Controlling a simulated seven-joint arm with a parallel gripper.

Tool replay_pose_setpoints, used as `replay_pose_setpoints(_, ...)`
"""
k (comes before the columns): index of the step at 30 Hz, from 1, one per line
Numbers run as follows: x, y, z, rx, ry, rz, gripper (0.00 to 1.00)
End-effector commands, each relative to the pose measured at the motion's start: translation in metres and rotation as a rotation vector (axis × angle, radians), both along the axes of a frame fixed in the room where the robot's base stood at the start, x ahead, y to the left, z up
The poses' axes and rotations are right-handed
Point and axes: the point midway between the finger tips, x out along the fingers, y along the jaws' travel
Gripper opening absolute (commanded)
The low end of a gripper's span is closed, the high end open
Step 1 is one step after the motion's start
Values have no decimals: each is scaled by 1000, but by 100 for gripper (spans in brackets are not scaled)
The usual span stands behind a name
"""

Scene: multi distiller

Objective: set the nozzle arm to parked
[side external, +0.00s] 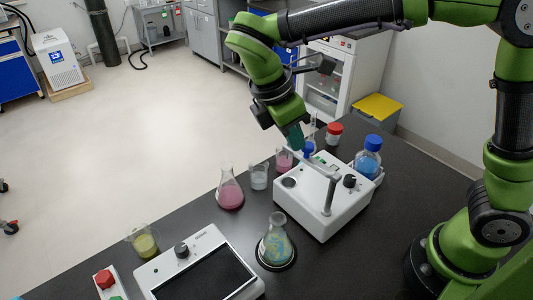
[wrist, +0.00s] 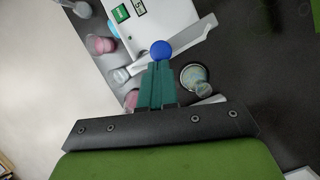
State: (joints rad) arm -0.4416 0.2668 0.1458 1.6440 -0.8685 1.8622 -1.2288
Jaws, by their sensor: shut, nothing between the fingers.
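The white distiller box (side external: 320,212) stands on the black bench, with a black knob and a round opening on top. Its grey nozzle arm (side external: 325,174) sits on a post and ends in a blue ball (side external: 308,149). In the wrist view the nozzle arm (wrist: 190,38) runs from upper right down to the left, with the blue ball (wrist: 161,50) beside it. My gripper (side external: 297,143) is shut and empty, its teal fingertips right at the ball. In the wrist view the closed fingers (wrist: 159,66) end just below the ball; whether they touch it I cannot tell.
A flask of pink liquid (side external: 230,192) and a small beaker (side external: 259,177) stand left of the box. A flask (side external: 276,245) stands in front. A blue-capped bottle (side external: 368,158) and a red-capped jar (side external: 334,133) stand behind. A dark-topped device (side external: 205,272) lies front left.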

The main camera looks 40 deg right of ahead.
Motion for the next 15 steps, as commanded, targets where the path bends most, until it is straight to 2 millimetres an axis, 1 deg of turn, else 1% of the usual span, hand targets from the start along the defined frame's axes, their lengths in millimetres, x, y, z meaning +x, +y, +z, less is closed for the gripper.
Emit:
replay_pose_setpoints(5,0,1,-1,0,2,1,0)
replay_pose_setpoints(8,1,9,-1,-1,2,4,0)
replay_pose_setpoints(11,4,24,-1,0,3,3,0)
replay_pose_setpoints(13,7,39,-1,1,3,5,0)
replay_pose_setpoints(14,8,45,1,1,0,4,0)
replay_pose_setpoints(15,9,47,14,3,-5,1,0)
